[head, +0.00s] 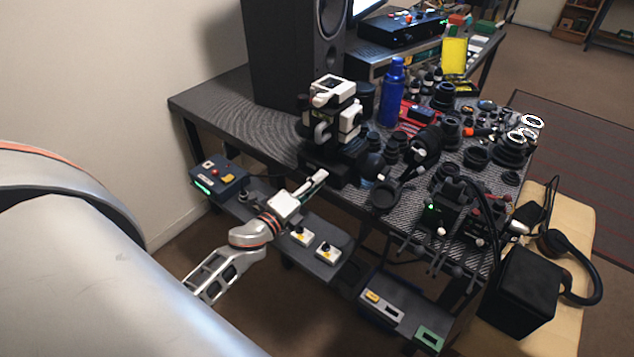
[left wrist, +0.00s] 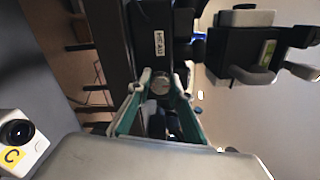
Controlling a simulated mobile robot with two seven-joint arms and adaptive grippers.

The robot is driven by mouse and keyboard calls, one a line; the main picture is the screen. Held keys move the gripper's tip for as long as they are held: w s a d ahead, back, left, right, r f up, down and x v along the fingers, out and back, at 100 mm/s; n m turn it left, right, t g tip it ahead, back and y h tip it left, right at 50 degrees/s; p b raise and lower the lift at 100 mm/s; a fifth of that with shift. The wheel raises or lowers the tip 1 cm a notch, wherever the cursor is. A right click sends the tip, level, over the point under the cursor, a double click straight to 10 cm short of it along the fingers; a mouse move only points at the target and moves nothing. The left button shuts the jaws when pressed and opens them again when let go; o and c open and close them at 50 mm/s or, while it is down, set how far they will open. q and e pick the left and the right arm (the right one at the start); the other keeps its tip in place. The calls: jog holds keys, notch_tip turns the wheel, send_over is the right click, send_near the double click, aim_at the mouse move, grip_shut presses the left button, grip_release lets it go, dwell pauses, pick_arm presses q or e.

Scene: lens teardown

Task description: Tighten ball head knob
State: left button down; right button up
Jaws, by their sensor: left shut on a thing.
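My left gripper (head: 318,182) reaches from the lower left to the front edge of the dark table in the head view. In the left wrist view its green-sided fingers (left wrist: 161,88) are shut on a round, silvery knob (left wrist: 159,84). The knob sits on a dark mount (left wrist: 158,38) with a small white label. A white and black device (head: 338,108) stands above the mount in the head view. The fingers hide the knob in that view. My right gripper is not in view.
A black speaker (head: 285,60) and a blue bottle (head: 393,92) stand behind. Lenses and small parts crowd the table to the right. A lower shelf holds a blue control box (head: 217,180) and small white button boxes (head: 327,252). A black box (head: 515,288) stands at the lower right.

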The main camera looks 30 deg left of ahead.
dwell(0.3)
pick_arm(q)
jog(key=c, duration=1.8)
grip_release()
jog(key=shift+s, duration=0.1)
jog(key=s, duration=0.8)
jog(key=s+a, duration=0.1)
jog(key=s, duration=0.2)
jog(key=shift+s, duration=0.4)
